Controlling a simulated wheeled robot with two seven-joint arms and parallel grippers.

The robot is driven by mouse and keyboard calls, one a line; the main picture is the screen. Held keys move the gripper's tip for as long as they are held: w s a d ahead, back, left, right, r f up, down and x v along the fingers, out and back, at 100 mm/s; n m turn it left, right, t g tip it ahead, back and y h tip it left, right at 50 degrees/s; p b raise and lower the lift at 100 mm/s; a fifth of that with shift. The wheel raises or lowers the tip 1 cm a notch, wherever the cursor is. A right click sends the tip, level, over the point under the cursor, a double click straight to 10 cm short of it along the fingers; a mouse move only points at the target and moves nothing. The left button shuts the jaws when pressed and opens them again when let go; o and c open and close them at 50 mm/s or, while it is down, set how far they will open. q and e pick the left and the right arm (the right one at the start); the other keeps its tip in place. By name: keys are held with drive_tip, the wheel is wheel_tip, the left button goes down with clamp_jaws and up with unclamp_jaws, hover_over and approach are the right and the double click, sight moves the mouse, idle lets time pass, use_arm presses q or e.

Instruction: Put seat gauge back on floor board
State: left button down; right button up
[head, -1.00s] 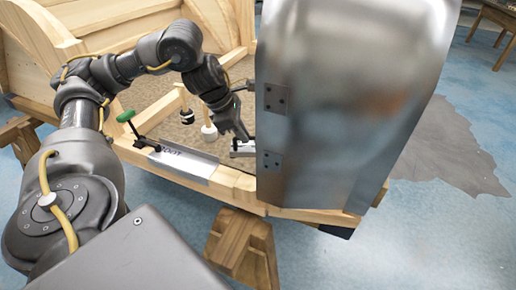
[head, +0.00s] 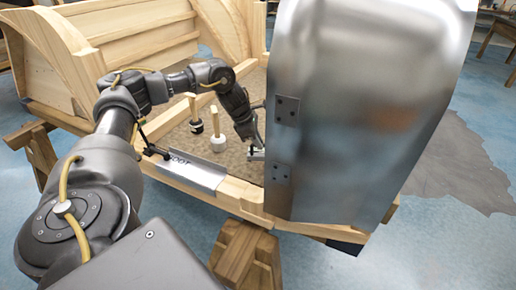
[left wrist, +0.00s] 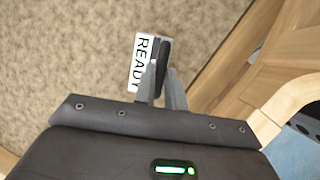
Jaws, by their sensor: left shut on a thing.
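My left gripper (head: 256,146) reaches down over the brown speckled floor board (head: 180,137), close to the left edge of the large metal panel. In the left wrist view its two fingers (left wrist: 164,88) are shut on the dark upright part of a small piece that I take for the seat gauge (left wrist: 142,62). The gauge has a white plate lettered READY, with the floor board (left wrist: 60,60) below it. I cannot tell whether it touches the board. My right gripper is out of view.
A tall shiny metal panel (head: 370,110) blocks the right side. A white-headed tool (head: 217,145) and a dark-headed tool (head: 196,125), both with wooden handles, stand on the board. A lettered metal plate (head: 195,172) lies on the front wooden rail. A trestle (head: 243,255) stands below.

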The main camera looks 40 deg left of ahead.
sight(258, 154)
use_arm(q)
drive_tip(key=shift+w+f, duration=0.1)
drive_tip(key=shift+w+a+f, duration=0.15)
drive_tip(key=shift+f, duration=1.7)
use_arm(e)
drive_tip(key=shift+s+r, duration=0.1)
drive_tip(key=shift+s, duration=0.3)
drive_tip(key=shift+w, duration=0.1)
use_arm(q)
drive_tip(key=c, duration=1.9)
unclamp_jaws()
drive_tip(key=shift+f, duration=0.1)
drive_tip(key=o, duration=0.4)
drive_tip(key=shift+o, duration=0.2)
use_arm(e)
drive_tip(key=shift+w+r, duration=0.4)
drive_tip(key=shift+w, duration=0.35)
